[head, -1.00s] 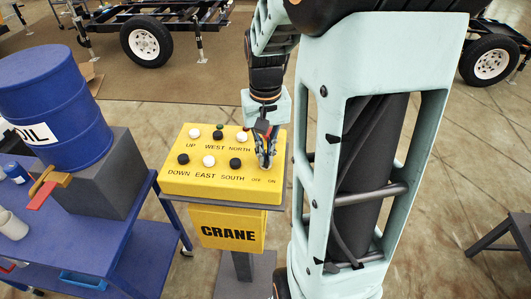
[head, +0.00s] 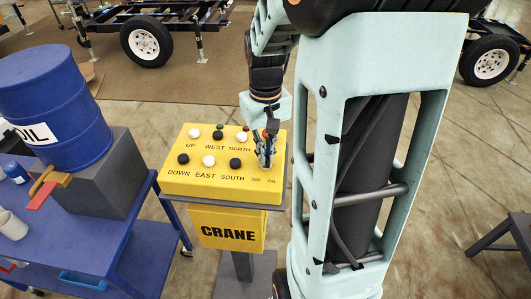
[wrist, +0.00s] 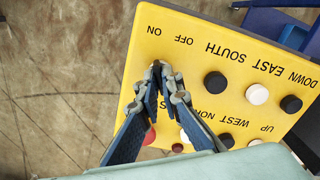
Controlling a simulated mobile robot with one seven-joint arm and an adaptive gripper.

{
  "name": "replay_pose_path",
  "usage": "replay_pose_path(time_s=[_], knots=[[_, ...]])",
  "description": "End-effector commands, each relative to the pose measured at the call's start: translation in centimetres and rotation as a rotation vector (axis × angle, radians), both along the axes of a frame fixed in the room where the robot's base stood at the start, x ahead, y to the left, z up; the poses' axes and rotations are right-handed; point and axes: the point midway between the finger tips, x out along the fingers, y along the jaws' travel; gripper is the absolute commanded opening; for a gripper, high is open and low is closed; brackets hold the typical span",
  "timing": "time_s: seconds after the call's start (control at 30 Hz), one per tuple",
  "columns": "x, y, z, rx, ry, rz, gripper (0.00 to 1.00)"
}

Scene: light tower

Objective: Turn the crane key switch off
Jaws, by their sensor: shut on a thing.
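The yellow crane control box (head: 215,187) stands in front of me, with OFF and ON printed at its right front corner. My gripper (head: 265,164) points down onto the box just behind those words. In the wrist view my gripper (wrist: 162,68) has its fingertips close together beside the OFF and ON words on the yellow box top (wrist: 205,62). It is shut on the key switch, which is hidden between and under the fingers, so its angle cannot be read.
Black and white buttons (head: 208,160) fill the box top left of my gripper. A red button (wrist: 150,134) is partly behind a finger. A blue cart (head: 120,245) with an oil drum (head: 60,105) stands at left.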

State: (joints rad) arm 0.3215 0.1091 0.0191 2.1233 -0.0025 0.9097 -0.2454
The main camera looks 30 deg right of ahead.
Motion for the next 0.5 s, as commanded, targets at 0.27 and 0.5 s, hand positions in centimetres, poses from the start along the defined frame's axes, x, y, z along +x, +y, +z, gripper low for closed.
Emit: replay_pose_path(time_s=[0.27, 0.5], knots=[[0.05, -0.01, 0.05, -0.001, -0.002, 0.001, 0.23], [0.06, -0.01, 0.33, -0.001, -0.002, 0.000, 0.23]])
